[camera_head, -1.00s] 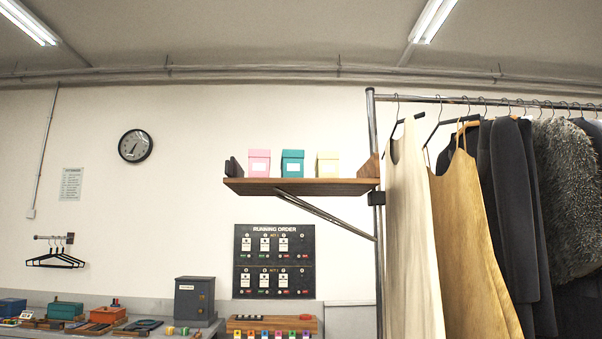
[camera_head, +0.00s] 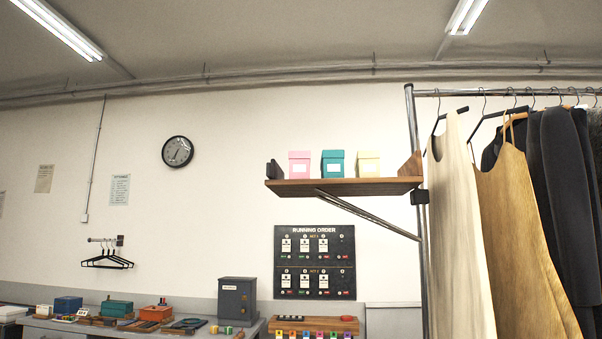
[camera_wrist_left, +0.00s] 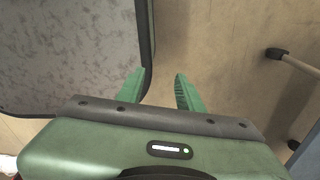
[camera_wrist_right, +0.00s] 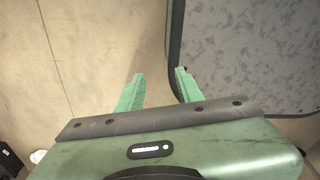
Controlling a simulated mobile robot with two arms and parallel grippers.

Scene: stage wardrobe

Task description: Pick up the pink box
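The pink box (camera_head: 299,165) with a white label stands upright on the wooden wall shelf (camera_head: 345,187), at the left of a row of boxes. A teal box (camera_head: 333,164) stands beside it, and a cream-yellow box (camera_head: 368,164) stands further right. My left gripper (camera_wrist_left: 160,88) is open and empty in the left wrist view, its green fingers apart over the floor. My right gripper (camera_wrist_right: 158,86) is open and empty in the right wrist view, also over the floor. Neither gripper shows in the head view, so both are away from the boxes.
A dark bookend (camera_head: 275,169) stands left of the pink box. A metal rack post (camera_head: 417,240) with hanging garments (camera_head: 535,210) stands right of the shelf. Below are a running order board (camera_head: 315,262) and a counter (camera_head: 60,325) with boxes and a grey cabinet (camera_head: 238,301).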

